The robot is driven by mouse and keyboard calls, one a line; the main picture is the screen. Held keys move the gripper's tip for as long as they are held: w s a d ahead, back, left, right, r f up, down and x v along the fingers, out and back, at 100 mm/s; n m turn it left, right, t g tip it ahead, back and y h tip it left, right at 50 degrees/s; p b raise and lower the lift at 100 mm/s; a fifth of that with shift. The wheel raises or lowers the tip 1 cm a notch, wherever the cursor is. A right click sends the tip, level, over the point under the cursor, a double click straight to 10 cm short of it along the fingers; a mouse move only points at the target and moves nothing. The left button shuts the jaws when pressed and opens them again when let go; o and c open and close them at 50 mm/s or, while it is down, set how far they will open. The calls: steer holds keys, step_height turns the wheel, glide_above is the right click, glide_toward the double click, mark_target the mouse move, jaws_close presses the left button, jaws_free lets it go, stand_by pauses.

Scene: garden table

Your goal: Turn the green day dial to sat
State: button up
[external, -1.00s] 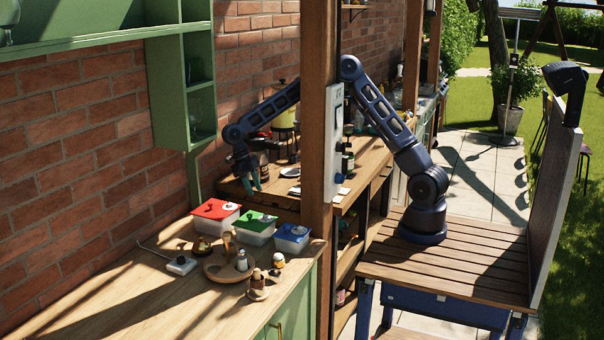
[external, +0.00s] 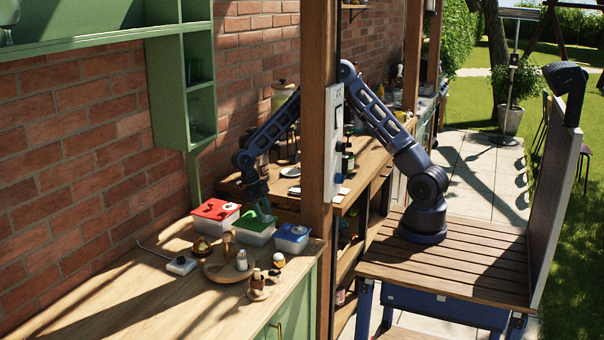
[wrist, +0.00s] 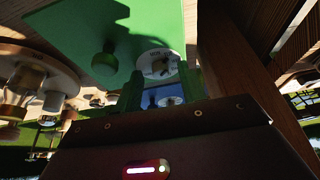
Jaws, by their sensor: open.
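The green-lidded box (external: 250,230) stands between the red and blue ones in the external view. In the wrist view its green lid (wrist: 98,22) carries a green knob (wrist: 105,63) and a round white dial (wrist: 158,64) with dark markings. The markings are too small and shadowed to read. My gripper (external: 265,217) is low over the green lid in the external view, covering the dial there. In the wrist view its green fingers (wrist: 161,82) stand apart, one on each side just short of the dial. I cannot tell whether they touch it.
The red-lidded box (external: 216,211) is to the left and the blue-lidded box (external: 292,236) to the right, close by. A round wooden tray (external: 222,272) with small shakers stands in front. A wooden post (external: 319,130) rises just right of the gripper.

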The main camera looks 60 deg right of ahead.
jaws_close()
steer(key=shift+m, duration=0.3)
steer(key=m, duration=0.1)
steer(key=m+y, duration=0.1)
steer(key=m, duration=0.1)
steer(key=shift+d, duration=0.25)
steer(key=shift+s+d+m+t+y, duration=0.1)
steer(key=shift+m+t+y, duration=0.25)
steer(key=shift+m, duration=0.65)
steer(key=shift+m+t+y, duration=0.15)
steer(key=shift+m+y, duration=0.3)
steer(key=shift+m, duration=0.55)
jaws_free()
